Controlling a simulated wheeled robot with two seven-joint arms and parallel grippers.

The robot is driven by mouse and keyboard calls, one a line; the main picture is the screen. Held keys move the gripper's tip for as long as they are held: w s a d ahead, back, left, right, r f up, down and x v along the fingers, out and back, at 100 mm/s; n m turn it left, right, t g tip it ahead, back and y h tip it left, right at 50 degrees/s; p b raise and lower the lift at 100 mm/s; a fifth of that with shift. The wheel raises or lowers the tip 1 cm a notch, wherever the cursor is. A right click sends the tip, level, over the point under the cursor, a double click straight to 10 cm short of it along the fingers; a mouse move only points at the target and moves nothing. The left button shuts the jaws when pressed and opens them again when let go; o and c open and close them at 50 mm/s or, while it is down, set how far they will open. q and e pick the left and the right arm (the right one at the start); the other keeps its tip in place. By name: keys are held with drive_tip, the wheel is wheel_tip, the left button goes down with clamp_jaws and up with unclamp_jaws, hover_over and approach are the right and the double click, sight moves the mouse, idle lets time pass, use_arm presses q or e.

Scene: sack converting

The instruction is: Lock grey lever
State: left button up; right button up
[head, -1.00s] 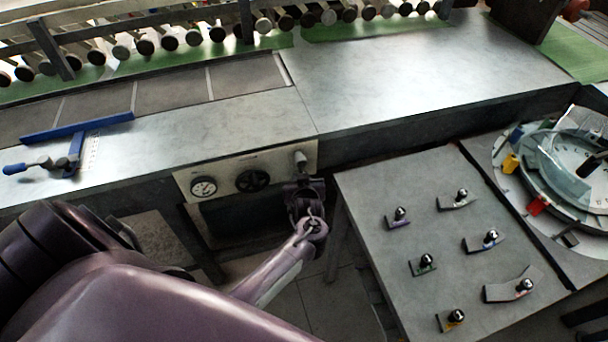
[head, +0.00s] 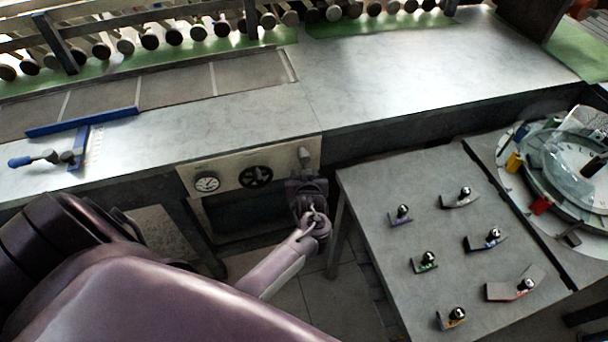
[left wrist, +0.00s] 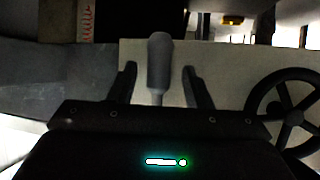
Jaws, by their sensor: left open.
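The grey lever (head: 304,157) stands upright at the right end of the pale panel (head: 222,172) on the bench front. In the left wrist view the grey lever (left wrist: 159,62) shows its thick rounded handle on a thinner stem. My left gripper (left wrist: 159,84) is open, with one dark finger on each side of the lever and a visible gap to both. In the head view my left gripper (head: 306,178) is just below the lever, its fingers partly hidden by the wrist. My right gripper is not in view.
The panel also has a round gauge (head: 207,182) and a black handwheel (head: 255,177), which shows in the left wrist view (left wrist: 285,107). A grey table (head: 385,240) with several knobbed pieces stands right of my arm. A blue-handled tool (head: 38,160) lies on the bench.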

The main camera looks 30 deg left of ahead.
use_arm(q)
drive_tip(key=v, duration=0.7)
drive_tip(key=shift+s+d+r+b, duration=0.2)
drive_tip(key=shift+s+b, duration=0.1)
drive_tip(key=shift+b, duration=0.1)
